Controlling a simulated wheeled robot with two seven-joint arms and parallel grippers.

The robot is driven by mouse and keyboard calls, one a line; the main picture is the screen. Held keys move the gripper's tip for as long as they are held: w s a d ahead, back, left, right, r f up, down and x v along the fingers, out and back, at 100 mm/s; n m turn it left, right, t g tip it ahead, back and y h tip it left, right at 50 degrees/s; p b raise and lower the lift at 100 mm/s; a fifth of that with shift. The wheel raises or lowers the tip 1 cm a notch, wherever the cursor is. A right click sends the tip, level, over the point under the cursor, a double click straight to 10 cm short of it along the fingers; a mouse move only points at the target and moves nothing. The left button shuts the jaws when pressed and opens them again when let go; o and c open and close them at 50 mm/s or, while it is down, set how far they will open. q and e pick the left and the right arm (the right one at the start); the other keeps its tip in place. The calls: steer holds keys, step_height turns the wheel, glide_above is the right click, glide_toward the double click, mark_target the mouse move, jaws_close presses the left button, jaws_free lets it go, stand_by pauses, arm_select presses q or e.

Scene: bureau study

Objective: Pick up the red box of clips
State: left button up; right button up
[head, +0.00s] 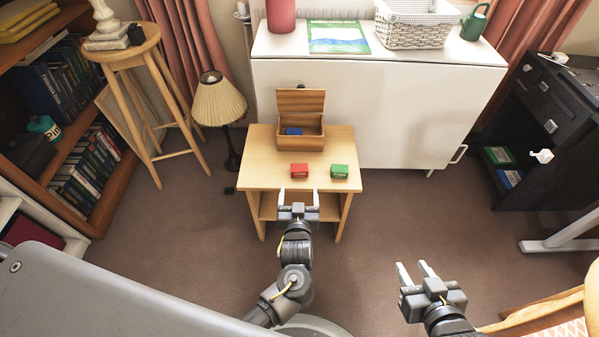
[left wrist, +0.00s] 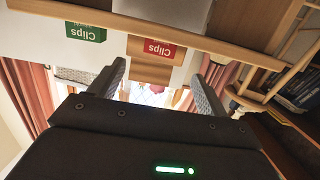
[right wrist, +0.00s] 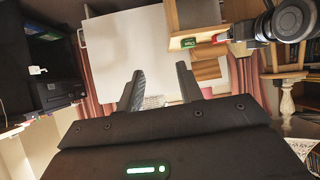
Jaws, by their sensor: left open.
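The red box of clips (head: 299,171) sits on the front part of a small wooden table (head: 262,160), left of a green box of clips (head: 339,172). In the left wrist view, upside down, the red box (left wrist: 157,47) shows its "Clips" label between my finger lines, with the green box (left wrist: 85,32) to its left. My left gripper (head: 299,196) is open and empty, in front of the red box near the table's front edge, apart from it. My right gripper (head: 412,266) is open and empty over the floor to the right; in its own view the fingers are apart.
An open wooden box (head: 312,140) with a blue box (head: 293,131) inside stands behind the clips. A white cabinet (head: 385,110) is behind the table. A lamp (head: 219,100) and stool (head: 126,55) stand left. Floor between table and dark drawers (head: 545,100) is clear.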

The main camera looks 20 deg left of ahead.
mark_target(299, 174)
arm_select(q)
steer(key=x, duration=0.2)
steer(key=shift+w+f, duration=0.15)
steer(key=shift+w, duration=0.2)
steer(key=shift+w+a+f+b, duration=0.1)
steer(key=shift+w+a+b, duration=0.1)
steer(key=shift+w, duration=0.15)
steer(key=shift+w+a+b, duration=0.1)
steer(key=shift+w+b, duration=0.1)
steer(key=shift+w, duration=0.15)
steer(key=b+x, duration=0.1)
steer(key=x, duration=0.3)
steer(key=shift+w+f, duration=0.1)
steer(key=shift+w, duration=0.05)
steer(key=shift+w+a, duration=0.1)
steer(key=shift+w, duration=0.05)
arm_select(e)
steer(key=w+a+r+n+t+y, duration=0.1)
steer(key=a+r+t+y, duration=0.3)
steer(key=r, duration=0.3)
steer(key=shift+w+a+n+t, duration=0.25)
steer(key=shift+a+n+t, duration=0.05)
steer(key=shift+a, duration=0.25)
arm_select(q)
steer(key=shift+c, duration=0.5)
steer(key=c, duration=1)
